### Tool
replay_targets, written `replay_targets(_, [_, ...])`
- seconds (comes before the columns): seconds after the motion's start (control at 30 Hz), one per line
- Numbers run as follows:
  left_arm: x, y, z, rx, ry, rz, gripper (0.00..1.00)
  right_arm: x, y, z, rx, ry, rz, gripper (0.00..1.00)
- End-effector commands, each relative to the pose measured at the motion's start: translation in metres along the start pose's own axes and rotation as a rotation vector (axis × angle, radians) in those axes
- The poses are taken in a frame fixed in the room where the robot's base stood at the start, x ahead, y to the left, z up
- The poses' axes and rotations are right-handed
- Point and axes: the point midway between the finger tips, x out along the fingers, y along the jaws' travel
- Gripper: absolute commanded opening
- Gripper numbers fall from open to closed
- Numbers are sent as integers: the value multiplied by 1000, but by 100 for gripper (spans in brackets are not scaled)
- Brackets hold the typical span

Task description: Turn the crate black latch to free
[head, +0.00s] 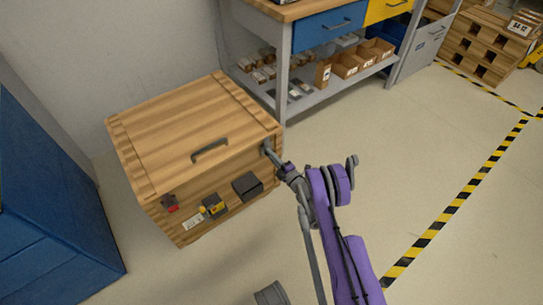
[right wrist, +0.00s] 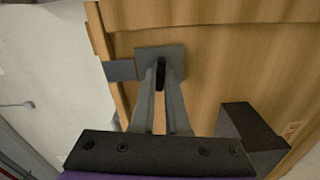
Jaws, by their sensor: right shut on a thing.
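The wooden crate (head: 165,140) stands on the floor with its lid down and a dark handle (head: 210,149) on its front edge. My right gripper (head: 270,152) is at the crate's upper front right corner. In the right wrist view its fingers (right wrist: 161,90) are shut on the black latch (right wrist: 161,73), which stands out from a grey plate (right wrist: 148,54) on the wood. In the head view the gripper largely hides the latch. My left gripper is not in view.
A dark box (head: 247,186), a yellow and dark fitting (head: 213,207) and a red fitting (head: 171,205) sit on the crate's front. A blue cabinet (head: 50,210) stands left, and a workbench (head: 284,75) stands behind.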

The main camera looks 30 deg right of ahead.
Motion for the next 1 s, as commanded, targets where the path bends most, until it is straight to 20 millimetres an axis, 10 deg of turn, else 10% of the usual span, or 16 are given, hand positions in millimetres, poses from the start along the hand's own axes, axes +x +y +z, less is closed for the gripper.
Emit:
replay_targets(0.43, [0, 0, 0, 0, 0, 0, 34, 1, 1, 1, -8, -1, 1, 0])
replay_targets(0.63, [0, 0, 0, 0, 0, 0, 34, 1, 0, 0, -9, -1, 0, 42])
replay_targets(1.0, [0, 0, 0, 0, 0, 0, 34, 0, 0, 0, -9, 0, 0, 42])
